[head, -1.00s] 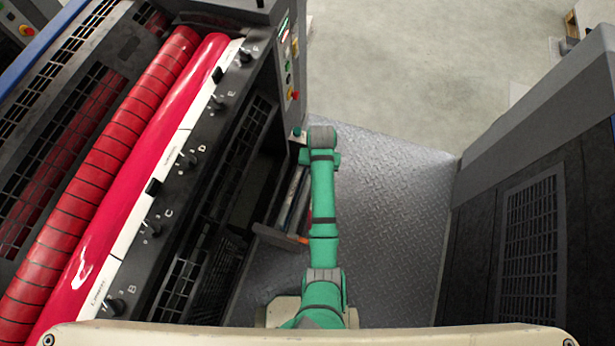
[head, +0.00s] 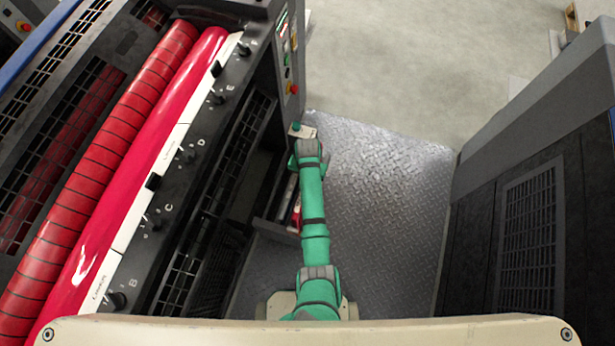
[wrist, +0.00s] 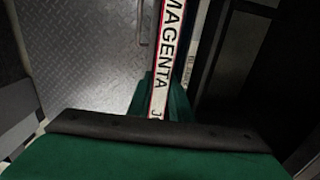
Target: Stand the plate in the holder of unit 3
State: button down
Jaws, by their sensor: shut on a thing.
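In the wrist view my gripper (wrist: 160,98) is shut, with its green fingers on either side of a narrow white strip with red edges, lettered MAGENTA. I take this strip to be the edge of the plate (wrist: 171,48); its face is not shown. It runs up and away from the fingers. A grey strip with dark, unclear lettering (wrist: 190,68) lies just right of it; I cannot tell whether they touch. In the head view my arm hides the gripper, and a small red and white piece shows beside the arm. I cannot make out the holder clearly.
The press unit (head: 185,165) with red rollers (head: 110,150) and lettered knobs stands on the left. Another dark unit (head: 530,230) with a grille stands on the right. The patterned metal floor plate (head: 385,220) between them is clear.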

notch_tip(320, 180, down, 8)
dwell(0.8)
jog(key=shift+f, duration=0.3)
dwell(0.7)
jog(key=c, duration=1.5)
grip_release()
jog(key=shift+c, duration=0.2)
jog(key=shift+r, duration=0.1)
notch_tip(320, 180, up, 11)
jog(key=shift+f, duration=0.2)
jog(key=shift+r, duration=2.5)
